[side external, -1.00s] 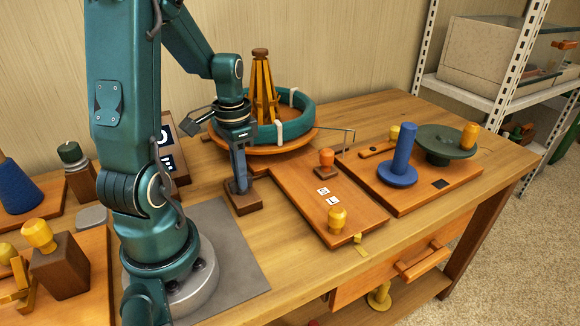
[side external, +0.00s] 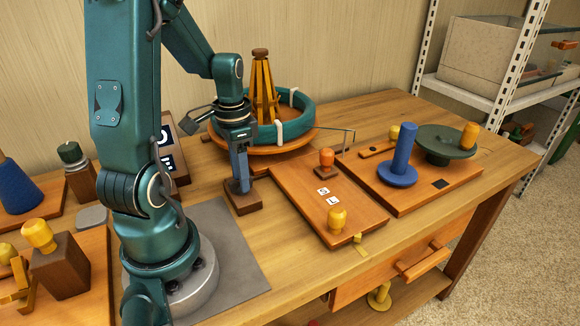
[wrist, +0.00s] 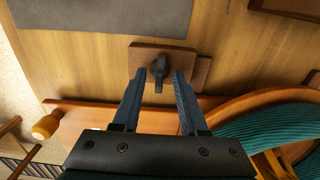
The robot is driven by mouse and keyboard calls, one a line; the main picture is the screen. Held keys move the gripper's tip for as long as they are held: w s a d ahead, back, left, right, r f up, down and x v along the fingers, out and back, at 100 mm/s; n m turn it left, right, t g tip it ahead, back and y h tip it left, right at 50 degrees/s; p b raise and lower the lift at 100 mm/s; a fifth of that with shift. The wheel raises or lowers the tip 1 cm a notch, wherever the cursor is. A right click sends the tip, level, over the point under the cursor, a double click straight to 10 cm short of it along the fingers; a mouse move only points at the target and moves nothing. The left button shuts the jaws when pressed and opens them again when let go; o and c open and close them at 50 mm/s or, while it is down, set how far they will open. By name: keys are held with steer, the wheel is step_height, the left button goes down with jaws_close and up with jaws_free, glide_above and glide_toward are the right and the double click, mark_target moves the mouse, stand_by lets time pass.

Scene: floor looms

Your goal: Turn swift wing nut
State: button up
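The wing nut (wrist: 159,70) is a small dark piece on a brown wooden block (wrist: 185,66), seen in the wrist view between my fingertips. The block (side external: 243,204) also shows in the side view, on the table beside the swift. My gripper (wrist: 160,74) is open, with one finger on each side of the wing nut and a narrow gap on both sides. In the side view my gripper (side external: 243,187) points down at the block, and its fingers hide the nut. The swift (side external: 264,90) has a wooden frame inside a teal yarn ring.
An orange board (side external: 320,207) with knobs lies right of the block. Beyond it is another board (side external: 433,190) with a blue spool (side external: 402,160) and a green disc (side external: 446,140). A grey mat (side external: 222,240) lies in front. A dark sign stands behind my gripper.

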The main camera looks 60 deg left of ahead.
mark_target(256, 196)
steer(key=shift+r, duration=2.55)
steer(key=d+r+t, duration=0.2)
steer(key=d+r, duration=0.1)
steer(key=d, duration=0.5)
steer(key=s+d+r+t, duration=0.1)
steer(key=d+r+t, duration=0.2)
steer(key=d, duration=0.6)
steer(key=shift+s+t, duration=0.25)
steer(key=shift+t, duration=0.05)
steer(key=shift+o, duration=0.3)
steer(key=shift+r, duration=0.1)
